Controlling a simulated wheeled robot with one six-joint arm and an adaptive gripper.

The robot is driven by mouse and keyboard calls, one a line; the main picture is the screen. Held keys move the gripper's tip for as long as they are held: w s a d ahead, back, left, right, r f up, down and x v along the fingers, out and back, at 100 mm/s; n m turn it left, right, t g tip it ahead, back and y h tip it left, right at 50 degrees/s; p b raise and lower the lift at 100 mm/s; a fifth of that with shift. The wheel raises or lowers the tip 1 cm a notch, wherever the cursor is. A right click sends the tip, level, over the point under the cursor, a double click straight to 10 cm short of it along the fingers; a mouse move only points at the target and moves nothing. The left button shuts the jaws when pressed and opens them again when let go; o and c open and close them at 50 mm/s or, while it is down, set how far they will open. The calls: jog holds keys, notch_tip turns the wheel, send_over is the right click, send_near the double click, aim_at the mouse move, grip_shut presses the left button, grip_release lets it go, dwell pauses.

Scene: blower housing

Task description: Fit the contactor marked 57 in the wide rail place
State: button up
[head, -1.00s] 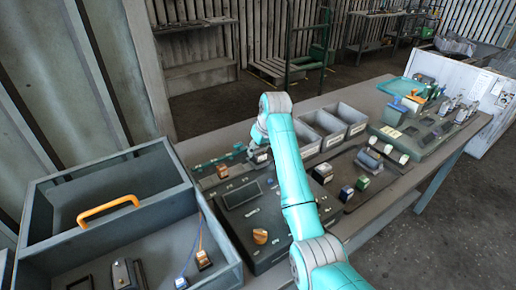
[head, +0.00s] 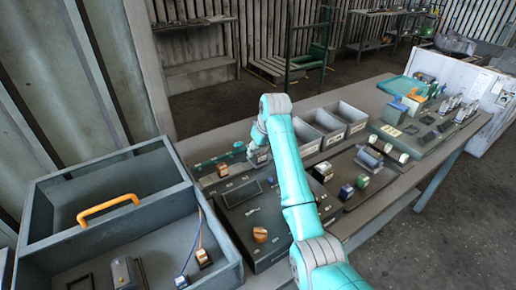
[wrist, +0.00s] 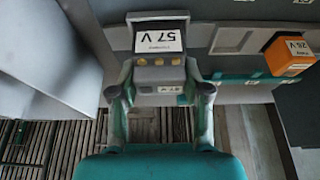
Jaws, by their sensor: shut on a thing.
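The contactor marked "57 V" (wrist: 160,58) is a dark grey block with a white label and brass-coloured screws. It sits between the fingers of my gripper (wrist: 160,90), which is shut on it. In the head view my gripper (head: 259,157) is over the back edge of the dark panel, by the teal rail strip (head: 208,163). In the wrist view a teal strip (wrist: 235,76) passes beside and behind the contactor. Whether the contactor touches the rail, and which place it is at, I cannot tell. My gripper mostly hides the contactor in the head view.
Grey bins (head: 325,128) stand right of my gripper. An open toolbox with an orange handle (head: 108,210) is at the left. A tray of small parts (head: 345,205) lies to the right.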

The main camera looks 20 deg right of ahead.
jog(key=shift+f, duration=0.3)
jog(key=o, duration=1.2)
jog(key=shift+c, duration=0.2)
